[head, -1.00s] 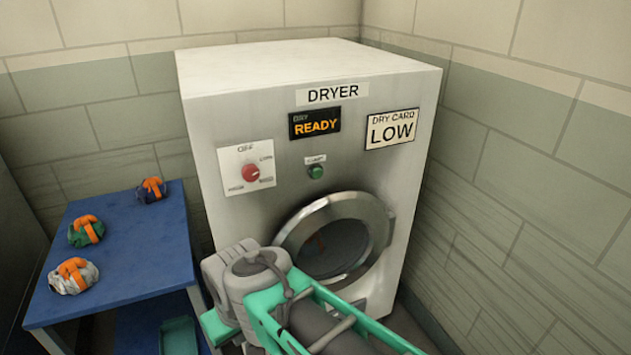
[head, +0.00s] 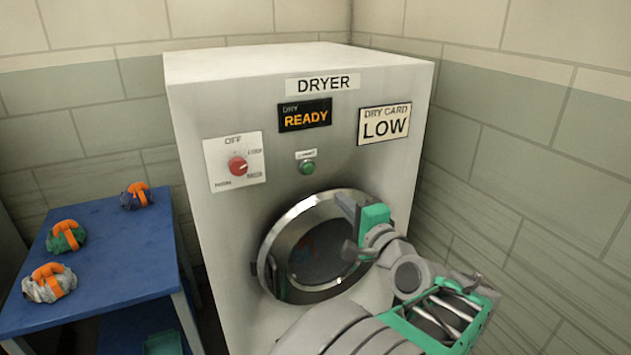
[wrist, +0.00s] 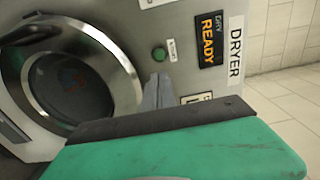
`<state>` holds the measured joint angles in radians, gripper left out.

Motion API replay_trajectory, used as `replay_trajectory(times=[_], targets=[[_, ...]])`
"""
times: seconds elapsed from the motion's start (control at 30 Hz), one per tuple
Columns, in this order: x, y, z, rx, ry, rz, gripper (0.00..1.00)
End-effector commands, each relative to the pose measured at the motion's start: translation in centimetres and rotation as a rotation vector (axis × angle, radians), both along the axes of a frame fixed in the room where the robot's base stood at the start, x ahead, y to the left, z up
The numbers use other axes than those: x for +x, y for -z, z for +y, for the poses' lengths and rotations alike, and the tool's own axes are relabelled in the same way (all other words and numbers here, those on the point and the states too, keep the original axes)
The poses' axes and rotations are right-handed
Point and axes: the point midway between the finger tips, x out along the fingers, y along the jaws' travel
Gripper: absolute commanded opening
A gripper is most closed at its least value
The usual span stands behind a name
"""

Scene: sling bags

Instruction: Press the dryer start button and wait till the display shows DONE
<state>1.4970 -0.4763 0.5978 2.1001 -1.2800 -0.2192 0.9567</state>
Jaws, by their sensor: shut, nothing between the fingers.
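The white dryer (head: 215,270) stands in the corner with its round door shut. Its green start button (head: 307,167) sits above the door under a small label; it also shows in the wrist view (wrist: 160,54). The display (head: 305,115) reads READY in orange, and the wrist view shows the same word (wrist: 208,42). My gripper (head: 347,250) is in front of the door, to the right of and below the button. Its grey fingers (wrist: 158,88) look closed together, with nothing held. They appear apart from the button.
A red knob (head: 237,166) on a dial plate is left of the button; its exact setting is unclear. A card (head: 384,123) reads DRY CARD LOW. Three bundles with orange straps lie on the blue table (head: 115,250) at left. A wall is close on the right.

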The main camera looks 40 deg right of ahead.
Motion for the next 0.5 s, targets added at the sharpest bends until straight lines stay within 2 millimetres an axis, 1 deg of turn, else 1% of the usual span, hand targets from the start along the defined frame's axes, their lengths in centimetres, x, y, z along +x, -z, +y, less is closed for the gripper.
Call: replay_trajectory(times=[0.3, 0.37, 0.47, 0.5], targets=[[0.3, -0.1, 0.0, -0.002, -0.003, 0.003, 0.00], [0.9, -0.1, -0.1, -0.002, -0.005, 0.003, 0.00], [2.4, -0.1, -0.4, -0.002, -0.008, 0.004, 0.00], [3.2, -0.1, -0.6, -0.002, -0.010, 0.004, 0.00]])
